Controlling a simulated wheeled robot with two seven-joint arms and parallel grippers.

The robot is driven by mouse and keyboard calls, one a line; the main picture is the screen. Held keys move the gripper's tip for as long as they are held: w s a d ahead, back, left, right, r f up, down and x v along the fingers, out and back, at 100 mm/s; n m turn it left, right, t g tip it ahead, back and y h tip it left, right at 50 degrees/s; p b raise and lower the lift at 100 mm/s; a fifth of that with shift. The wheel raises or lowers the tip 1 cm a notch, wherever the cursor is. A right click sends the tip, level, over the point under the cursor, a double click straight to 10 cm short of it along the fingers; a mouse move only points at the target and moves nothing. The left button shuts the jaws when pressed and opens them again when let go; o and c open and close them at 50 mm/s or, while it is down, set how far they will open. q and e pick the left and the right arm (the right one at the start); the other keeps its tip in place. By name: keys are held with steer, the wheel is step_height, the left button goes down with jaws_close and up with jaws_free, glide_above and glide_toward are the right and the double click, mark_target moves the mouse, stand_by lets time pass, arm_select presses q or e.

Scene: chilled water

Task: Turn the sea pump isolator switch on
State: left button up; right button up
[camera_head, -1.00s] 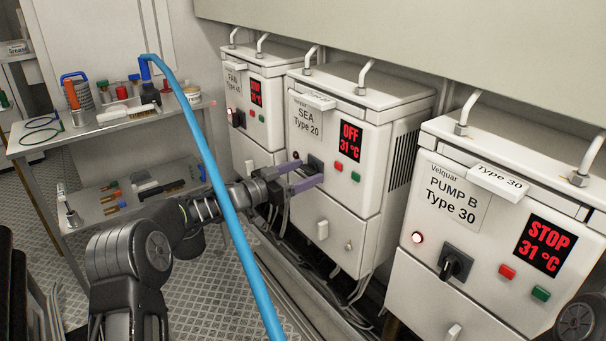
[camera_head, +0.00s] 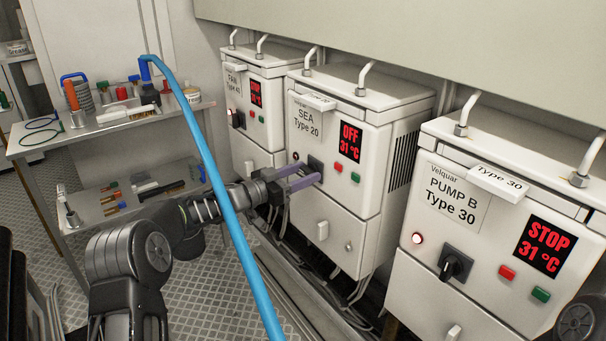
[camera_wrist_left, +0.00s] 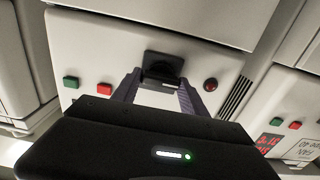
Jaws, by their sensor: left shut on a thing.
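The SEA Type 20 cabinet (camera_head: 331,150) is the middle of three white cabinets. Its display (camera_head: 350,141) reads OFF, 31 °C in red. Its black isolator switch (camera_head: 316,166) is on the front panel, left of the red and green buttons, partly hidden by my fingers. My left gripper (camera_head: 305,177) reaches it from the left. In the left wrist view the switch (camera_wrist_left: 162,66) sits between the tips of the two purple fingers (camera_wrist_left: 160,84), which are shut on its knob. The exact knob angle is hard to tell. My right gripper is not in view.
The FAN cabinet (camera_head: 258,99) stands left and the PUMP B cabinet (camera_head: 452,238) right, both displays reading STOP. A blue hose (camera_head: 213,172) crosses in front of my left arm. A metal bench (camera_head: 85,131) with tools stands at left.

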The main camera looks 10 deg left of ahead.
arm_select(q)
steer(key=shift+m, duration=0.4)
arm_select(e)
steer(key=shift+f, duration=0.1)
arm_select(q)
steer(key=m+b, duration=0.1)
steer(key=m, duration=0.2)
steer(key=shift+f, duration=0.1)
steer(key=m+b, duration=0.2)
steer(key=m, duration=0.3)
steer(key=m+b, duration=0.3)
steer(key=m, duration=0.2)
steer(key=shift+d+f, duration=0.1)
steer(key=shift+s+m+b, duration=0.1)
steer(key=shift+m+b, duration=1.25)
steer(key=shift+m, duration=0.75)
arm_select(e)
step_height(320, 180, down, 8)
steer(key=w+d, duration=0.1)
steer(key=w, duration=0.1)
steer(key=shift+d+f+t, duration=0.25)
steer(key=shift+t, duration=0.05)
arm_select(q)
steer(key=o, duration=1.4)
